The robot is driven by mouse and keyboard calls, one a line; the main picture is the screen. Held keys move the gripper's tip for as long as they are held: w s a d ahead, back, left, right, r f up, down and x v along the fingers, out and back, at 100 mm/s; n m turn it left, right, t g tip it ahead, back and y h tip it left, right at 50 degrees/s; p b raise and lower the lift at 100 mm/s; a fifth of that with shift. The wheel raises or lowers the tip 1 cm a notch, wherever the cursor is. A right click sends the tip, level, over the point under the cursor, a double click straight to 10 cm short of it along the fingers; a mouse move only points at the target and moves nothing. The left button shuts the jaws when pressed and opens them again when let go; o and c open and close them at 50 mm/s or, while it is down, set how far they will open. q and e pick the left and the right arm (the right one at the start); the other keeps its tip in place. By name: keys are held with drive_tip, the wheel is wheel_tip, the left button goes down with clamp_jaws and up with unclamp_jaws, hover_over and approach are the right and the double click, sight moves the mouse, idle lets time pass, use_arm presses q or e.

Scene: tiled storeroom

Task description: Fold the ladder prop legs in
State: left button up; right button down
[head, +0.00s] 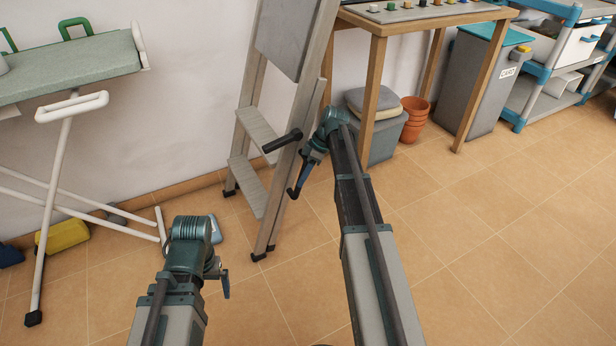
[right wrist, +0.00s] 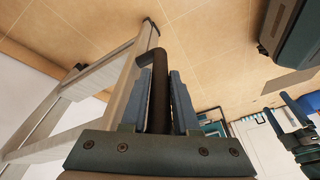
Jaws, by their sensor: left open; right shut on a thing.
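The pale stepladder (head: 256,124) stands by the wall in the head view, with flat treads and a grey panel at its top. Its right side shows two rails close together, with dark feet on the tiles; which is a prop leg is hard to tell. My right gripper (head: 297,182) is beside the ladder's right side, pointing down. In the right wrist view its fingers (right wrist: 160,105) are shut on a dark rod (right wrist: 160,80), whose far end bends toward the ladder. My left gripper (head: 222,275) is open and empty, apart from the ladder.
An ironing board (head: 75,72) with white legs stands at the left. A wooden table (head: 377,28) stands right of the ladder, with a grey bin (head: 380,140) and terracotta pots (head: 414,120) under or beside it. Tiled floor is free at the right front.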

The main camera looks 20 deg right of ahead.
drive_tip(key=shift+w+a+r, duration=0.1)
drive_tip(key=shift+w+a, duration=0.05)
drive_tip(key=shift+a, duration=0.3)
drive_tip(key=c, duration=0.7)
unclamp_jaws()
drive_tip(key=shift+a, duration=0.1)
drive_tip(key=shift+r, duration=0.15)
drive_tip(key=p+v, duration=1.2)
drive_tip(key=v, duration=0.1)
drive_tip(key=shift+d+r, duration=0.2)
drive_tip(key=shift+d, duration=0.15)
